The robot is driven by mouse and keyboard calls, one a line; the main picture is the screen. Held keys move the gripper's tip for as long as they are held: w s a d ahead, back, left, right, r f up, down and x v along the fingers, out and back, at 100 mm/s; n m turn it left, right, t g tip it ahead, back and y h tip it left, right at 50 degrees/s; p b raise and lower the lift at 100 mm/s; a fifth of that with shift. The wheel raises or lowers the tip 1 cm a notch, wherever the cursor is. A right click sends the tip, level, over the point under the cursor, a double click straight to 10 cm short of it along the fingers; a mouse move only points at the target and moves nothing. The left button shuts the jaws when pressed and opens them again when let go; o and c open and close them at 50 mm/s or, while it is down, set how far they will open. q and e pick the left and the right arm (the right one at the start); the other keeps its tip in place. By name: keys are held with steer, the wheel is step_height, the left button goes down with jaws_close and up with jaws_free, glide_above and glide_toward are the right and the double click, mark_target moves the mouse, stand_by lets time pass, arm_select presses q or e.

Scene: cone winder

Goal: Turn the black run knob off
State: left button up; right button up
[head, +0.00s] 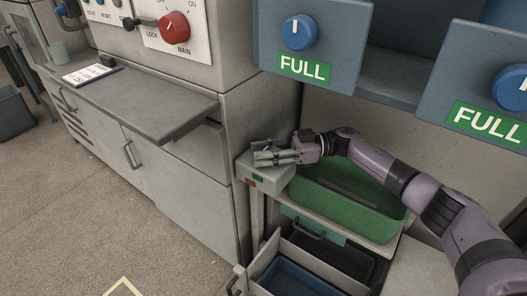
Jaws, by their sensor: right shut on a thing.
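My right gripper (267,156) reaches in from the right and is low over the top of a small grey control box (281,179). Its fingers are closed at the top of the box, on what appears to be the black run knob. The fingers hide the knob, so I cannot tell which way it points. The box has small green and red marks on its front. My left gripper is not in view.
A green tray (393,232) lies under my right forearm. Below are a drawer and a blue bin (285,279). Blue panels with FULL labels (303,68) hang above. A grey cabinet with a ledge (150,112) and red MAIN switch (174,27) stands left.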

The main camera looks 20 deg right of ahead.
steer(key=o, duration=1.1)
steer(key=d, duration=0.4)
steer(key=s+d, duration=0.1)
steer(key=d, duration=0.7)
steer(key=shift+s, duration=0.25)
